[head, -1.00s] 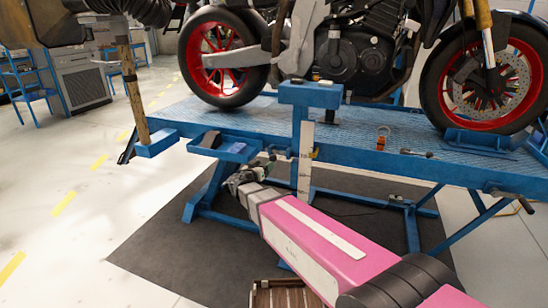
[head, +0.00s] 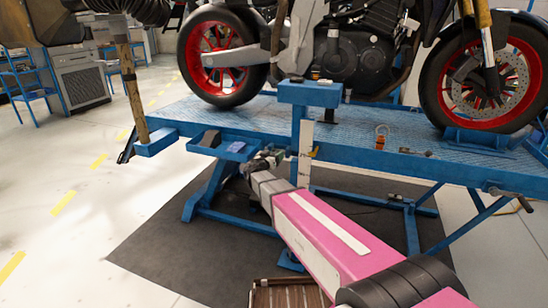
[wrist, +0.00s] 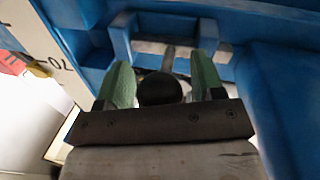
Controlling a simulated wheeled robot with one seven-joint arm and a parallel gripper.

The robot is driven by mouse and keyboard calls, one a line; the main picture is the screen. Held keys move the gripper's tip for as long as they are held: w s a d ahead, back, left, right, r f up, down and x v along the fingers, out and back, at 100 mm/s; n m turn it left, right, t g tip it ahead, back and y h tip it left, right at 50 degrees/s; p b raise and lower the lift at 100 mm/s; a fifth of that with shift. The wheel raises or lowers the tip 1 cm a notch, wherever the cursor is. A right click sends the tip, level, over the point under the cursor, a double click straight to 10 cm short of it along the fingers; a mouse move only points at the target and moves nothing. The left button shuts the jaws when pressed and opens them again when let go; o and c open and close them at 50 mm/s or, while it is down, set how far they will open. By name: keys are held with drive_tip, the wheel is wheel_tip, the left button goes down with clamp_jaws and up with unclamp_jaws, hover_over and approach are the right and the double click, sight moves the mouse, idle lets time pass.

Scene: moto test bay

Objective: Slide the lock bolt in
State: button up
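The lock bolt shows in the wrist view as a round black knob (wrist: 160,89), with a grey metal rod (wrist: 169,54) beyond it in a blue bracket (wrist: 122,38). My gripper (wrist: 163,80) has its two green fingers on either side of the knob. It looks open, with a narrow gap at the right of the knob; contact on the left is hard to judge. In the head view my gripper (head: 264,160) is small and dark, under the lift table's near edge, left of the white marked plate (head: 305,155). I cannot make out the bolt there.
A motorcycle (head: 360,50) stands on the blue lift table (head: 350,122). A blue tray (head: 205,146) with a blue item sits just above and left of my gripper. A blue post block (head: 310,93) rises at the edge. A wooden crate (head: 285,297) stands on the floor.

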clamp_jaws()
drive_tip(key=shift+s+d, duration=0.35)
drive_tip(key=shift+d, duration=0.5)
drive_tip(key=shift+s+d, duration=0.4)
drive_tip(key=shift+d, duration=0.4)
drive_tip(key=shift+s+d, duration=0.35)
drive_tip(key=shift+d, duration=0.5)
drive_tip(key=shift+o, duration=0.8)
unclamp_jaws()
drive_tip(key=shift+d, duration=0.1)
approach(289, 155)
drive_tip(key=v, duration=0.4)
drive_tip(key=shift+s+r, duration=0.2)
drive_tip(key=shift+s, duration=0.1)
